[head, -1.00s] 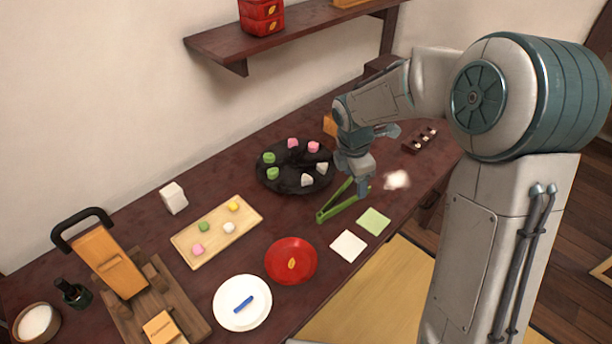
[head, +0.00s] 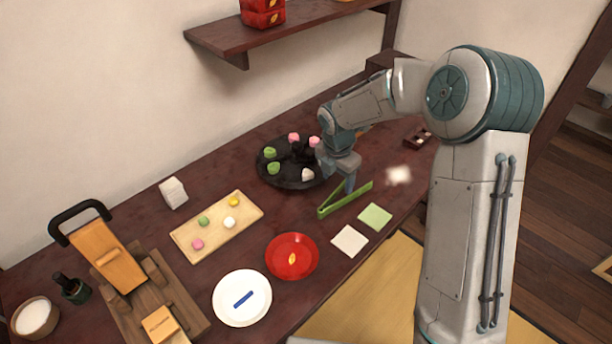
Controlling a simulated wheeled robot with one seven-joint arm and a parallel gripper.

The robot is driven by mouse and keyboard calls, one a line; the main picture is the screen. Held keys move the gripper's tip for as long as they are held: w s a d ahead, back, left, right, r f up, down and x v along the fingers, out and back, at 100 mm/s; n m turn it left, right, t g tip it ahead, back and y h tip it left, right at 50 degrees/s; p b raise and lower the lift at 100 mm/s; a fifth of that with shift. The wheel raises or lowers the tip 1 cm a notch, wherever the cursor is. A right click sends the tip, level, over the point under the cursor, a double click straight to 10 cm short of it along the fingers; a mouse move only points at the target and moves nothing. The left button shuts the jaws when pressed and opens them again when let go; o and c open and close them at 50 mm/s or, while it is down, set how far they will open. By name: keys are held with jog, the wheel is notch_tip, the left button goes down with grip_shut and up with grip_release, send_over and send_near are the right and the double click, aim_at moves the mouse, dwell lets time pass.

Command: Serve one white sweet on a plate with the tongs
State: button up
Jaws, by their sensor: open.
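Green tongs (head: 345,199) lie on the dark red table, their joined end and open end both showing. My gripper (head: 350,184) points down, open, just above or beside the far part of the tongs; its fingers are partly hidden, and I cannot tell whether they touch. A black round tray (head: 268,180) behind it holds green, pink and white sweets; one white sweet (head: 307,174) shows at its right front. Another white sweet (head: 229,222) is on the wooden board (head: 189,239). A white plate (head: 225,308) at the front bears a blue stick. A red plate (head: 291,271) bears a leaf-shaped mark.
White and green paper squares (head: 350,240) (head: 375,216) lie right of the red plate. A white block (head: 173,192) stands behind the board. A wooden slicer-like device (head: 108,262) fills the left. A shelf (head: 300,30) hangs above the back.

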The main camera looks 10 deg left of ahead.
aim_at(337, 195)
jog(key=f+b, duration=0.1)
jog(key=f, duration=0.1)
jog(key=f+b, duration=0.2)
jog(key=f, duration=0.1)
jog(key=f+b, duration=0.2)
jog(key=f, duration=0.1)
jog(key=shift+w+d+f, duration=0.1)
jog(key=shift+w+d, duration=0.15)
jog(key=shift+w, duration=0.1)
jog(key=c, duration=0.7)
notch_tip(337, 195, up, 12)
jog(key=p, duration=1)
